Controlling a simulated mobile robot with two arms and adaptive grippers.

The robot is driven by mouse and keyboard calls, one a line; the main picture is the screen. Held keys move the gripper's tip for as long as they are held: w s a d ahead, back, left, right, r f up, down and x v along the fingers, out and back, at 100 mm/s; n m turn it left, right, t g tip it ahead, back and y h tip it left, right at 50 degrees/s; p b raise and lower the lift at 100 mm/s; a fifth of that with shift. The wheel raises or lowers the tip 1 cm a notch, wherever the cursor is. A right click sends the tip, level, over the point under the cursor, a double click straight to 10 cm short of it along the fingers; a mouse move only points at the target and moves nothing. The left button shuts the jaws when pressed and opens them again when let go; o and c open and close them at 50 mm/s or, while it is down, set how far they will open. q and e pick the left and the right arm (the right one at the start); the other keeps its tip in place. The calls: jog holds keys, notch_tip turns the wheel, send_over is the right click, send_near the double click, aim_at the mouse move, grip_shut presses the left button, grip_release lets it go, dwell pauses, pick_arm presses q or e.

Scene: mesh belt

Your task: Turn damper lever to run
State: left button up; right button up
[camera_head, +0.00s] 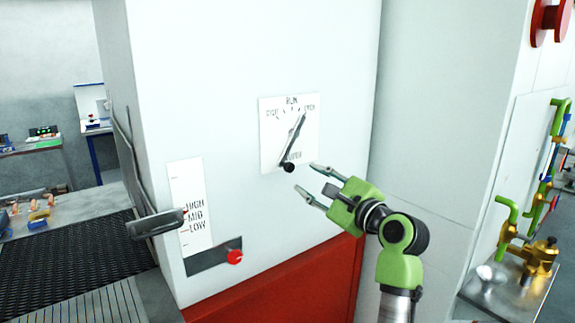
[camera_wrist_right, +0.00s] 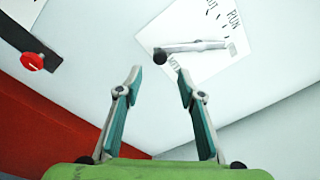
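The damper plate (camera_head: 270,130) is a white square on the machine's pale wall, with RUN at its top and smaller labels either side, hard to read. The damper lever (camera_head: 296,140) is a thin grey bar with a black knob (camera_head: 289,167) at its lower end. Its upper end slants right of RUN, by the right label. My right gripper (camera_head: 307,177) is open and empty, just below and right of the knob. In the right wrist view the knob (camera_wrist_right: 160,56) lies just beyond the gap between the open fingertips (camera_wrist_right: 160,76), apart from them. My left gripper is not in view.
A HIGH/MID/LOW plate (camera_head: 183,180) with a dark-handled lever (camera_head: 156,222) is left on the same wall, above a red knob (camera_head: 235,257). A dark mesh belt (camera_head: 70,255) lies at left. Green and brass pipework (camera_head: 540,250) stands at right.

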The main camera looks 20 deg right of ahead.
aim_at(291, 169)
jog(key=p+x, duration=0.2)
jog(key=x, duration=0.8)
grip_shut()
